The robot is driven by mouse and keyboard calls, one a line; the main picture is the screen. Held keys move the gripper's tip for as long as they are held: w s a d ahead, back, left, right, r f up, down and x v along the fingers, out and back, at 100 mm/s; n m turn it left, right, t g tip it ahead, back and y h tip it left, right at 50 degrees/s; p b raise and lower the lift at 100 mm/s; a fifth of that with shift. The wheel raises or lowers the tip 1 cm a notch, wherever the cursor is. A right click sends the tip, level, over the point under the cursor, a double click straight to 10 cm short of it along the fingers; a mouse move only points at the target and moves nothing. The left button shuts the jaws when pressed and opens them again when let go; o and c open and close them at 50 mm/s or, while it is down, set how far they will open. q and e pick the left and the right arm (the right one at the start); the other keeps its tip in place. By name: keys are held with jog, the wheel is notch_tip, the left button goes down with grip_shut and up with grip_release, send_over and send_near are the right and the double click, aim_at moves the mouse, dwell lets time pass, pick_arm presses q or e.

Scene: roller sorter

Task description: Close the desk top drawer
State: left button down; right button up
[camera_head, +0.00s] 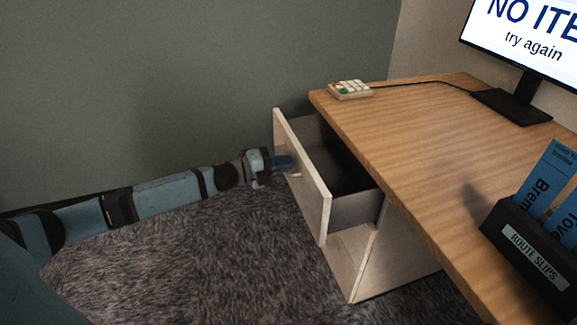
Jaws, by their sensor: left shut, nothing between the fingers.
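The desk's top drawer (315,197) is pulled well out from under the wooden desk top, with its pale front panel facing left. Its dark interior looks empty where it shows. My left arm reaches in from the left, and my left gripper (284,163) is shut and empty at the drawer's front panel, near its middle. The fingers appear to be at or against the panel's outer face; I cannot tell whether they touch. Any handle is hidden behind the gripper. My right gripper is not in view.
The desk top (430,140) holds a small keypad (350,89) with a cable, a monitor (525,45) and a black route slips box (527,245) with blue slips. Below the drawer is the pale cabinet (365,265). Carpet (190,265) lies clear left of the desk.

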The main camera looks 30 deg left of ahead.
pick_arm(q)
jog(key=shift+w+d, duration=0.4)
jog(key=shift+w, duration=0.1)
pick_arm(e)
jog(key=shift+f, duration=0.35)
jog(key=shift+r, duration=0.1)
pick_arm(q)
jog(key=shift+w+d, duration=0.15)
jog(key=shift+w, duration=0.05)
jog(key=p+x, duration=0.3)
jog(key=x, duration=1.3)
jog(key=shift+r, duration=0.2)
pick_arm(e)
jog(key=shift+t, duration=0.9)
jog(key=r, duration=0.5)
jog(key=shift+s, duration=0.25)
pick_arm(q)
jog(key=shift+r, duration=0.15)
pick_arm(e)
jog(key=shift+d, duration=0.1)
